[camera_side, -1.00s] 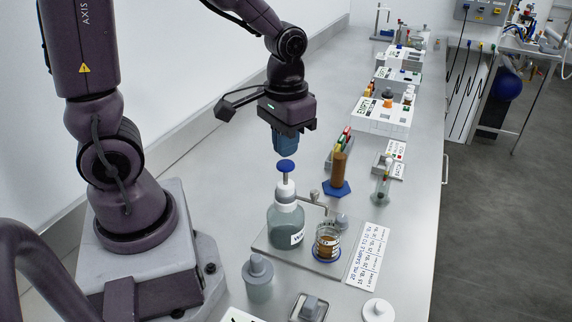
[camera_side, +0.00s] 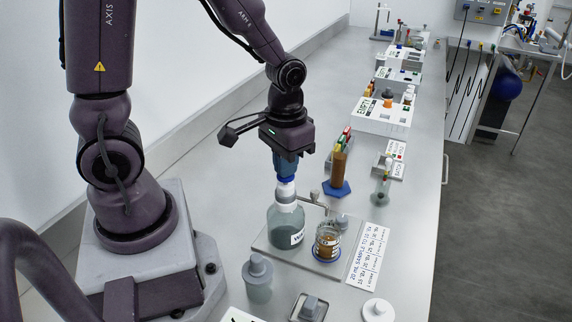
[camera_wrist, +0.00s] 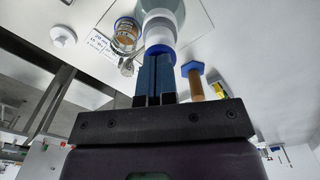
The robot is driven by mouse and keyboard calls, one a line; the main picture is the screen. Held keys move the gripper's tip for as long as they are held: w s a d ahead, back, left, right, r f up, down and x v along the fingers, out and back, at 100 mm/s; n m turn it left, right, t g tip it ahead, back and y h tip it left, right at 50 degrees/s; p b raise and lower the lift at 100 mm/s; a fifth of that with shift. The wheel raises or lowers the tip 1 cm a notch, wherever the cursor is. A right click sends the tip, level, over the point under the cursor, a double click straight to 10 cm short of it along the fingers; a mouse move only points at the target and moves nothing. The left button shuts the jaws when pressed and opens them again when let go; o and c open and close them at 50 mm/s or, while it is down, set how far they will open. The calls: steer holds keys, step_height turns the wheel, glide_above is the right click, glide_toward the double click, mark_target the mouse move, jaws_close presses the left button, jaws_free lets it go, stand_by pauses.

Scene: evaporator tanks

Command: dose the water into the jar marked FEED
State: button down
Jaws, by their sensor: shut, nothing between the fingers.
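The clear dispenser bottle (camera_side: 286,228) with a white label stands on a grey plate (camera_side: 268,247). Its white neck carries a blue pump top, mostly hidden in the side view. A metal spout runs from it toward the right. A small jar with brown contents (camera_side: 327,243) stands beside it on the plate; its label is too small to read. My gripper (camera_side: 286,176) points down, its blue fingers shut and empty, with the tips on or just over the pump top (camera_wrist: 160,51). The jar (camera_wrist: 126,33) also shows in the wrist view.
A brown cylinder on a blue hexagonal base (camera_side: 337,174) stands behind the jar. A lidded grey jar (camera_side: 258,279), a white lid (camera_side: 379,310) and a written card (camera_side: 368,254) lie nearby. White racks (camera_side: 383,115) line the bench farther back.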

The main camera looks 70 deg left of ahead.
steer(key=shift+f, duration=0.3)
steer(key=shift+r, duration=2.65)
steer(key=shift+f, duration=0.1)
steer(key=shift+f, duration=2.6)
steer(key=shift+r, duration=2.7)
steer(key=shift+f, duration=0.15)
